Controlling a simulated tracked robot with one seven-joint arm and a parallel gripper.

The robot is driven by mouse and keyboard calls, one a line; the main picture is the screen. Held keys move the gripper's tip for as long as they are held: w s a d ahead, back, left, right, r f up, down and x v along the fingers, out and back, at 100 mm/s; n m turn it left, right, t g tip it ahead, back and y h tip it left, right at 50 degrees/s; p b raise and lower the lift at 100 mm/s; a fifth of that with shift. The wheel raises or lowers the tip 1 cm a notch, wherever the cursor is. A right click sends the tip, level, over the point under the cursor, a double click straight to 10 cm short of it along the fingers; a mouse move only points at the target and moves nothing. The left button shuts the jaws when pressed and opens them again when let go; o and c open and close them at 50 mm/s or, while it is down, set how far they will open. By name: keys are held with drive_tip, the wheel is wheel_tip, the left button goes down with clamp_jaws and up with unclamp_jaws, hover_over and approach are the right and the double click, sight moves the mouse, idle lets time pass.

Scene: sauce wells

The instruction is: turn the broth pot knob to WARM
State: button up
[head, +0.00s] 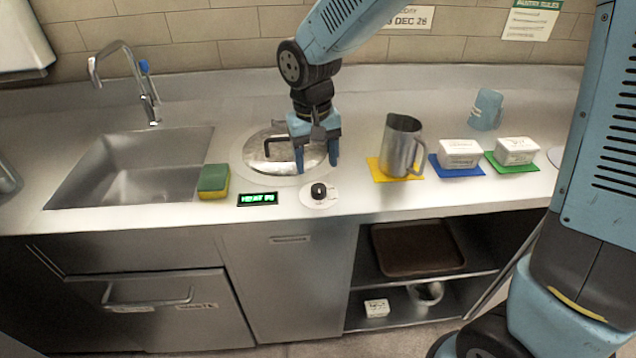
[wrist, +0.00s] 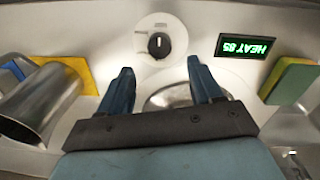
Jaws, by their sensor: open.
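The black knob (head: 319,191) sits on a round white dial plate on the counter front; it also shows in the wrist view (wrist: 159,44). Its pointer setting is too small to read. A green-lit display (head: 258,199) stands left of it and reads HEAT 85, upside down in the wrist view (wrist: 245,46). The broth pot's shiny lid (head: 262,150) is set in the counter behind the display. My gripper (head: 317,166) is open and empty, fingers pointing down near the lid's right side, behind the knob and apart from it. In the wrist view my gripper (wrist: 160,70) partly hides the lid (wrist: 172,97).
A green-yellow sponge (head: 213,182) lies left of the display, beside the sink (head: 140,170). A steel pitcher (head: 401,146) stands on a yellow mat to the right. White tubs (head: 460,153) sit on blue and green mats, with a blue cup (head: 487,110) behind.

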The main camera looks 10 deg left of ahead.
sight(319, 187)
drive_tip(key=f, duration=0.7)
drive_tip(key=shift+w+d+f, duration=0.1)
drive_tip(key=shift+d+f, duration=0.05)
drive_tip(key=shift+d, duration=0.05)
drive_tip(key=shift+c, duration=0.4)
drive_tip(key=c, duration=1)
drive_tip(key=shift+n, duration=0.4)
drive_tip(key=n, duration=0.5)
drive_tip(key=shift+n, duration=0.3)
drive_tip(key=n, duration=0.5)
drive_tip(key=shift+y, duration=0.3)
drive_tip(key=shift+n, duration=0.3)
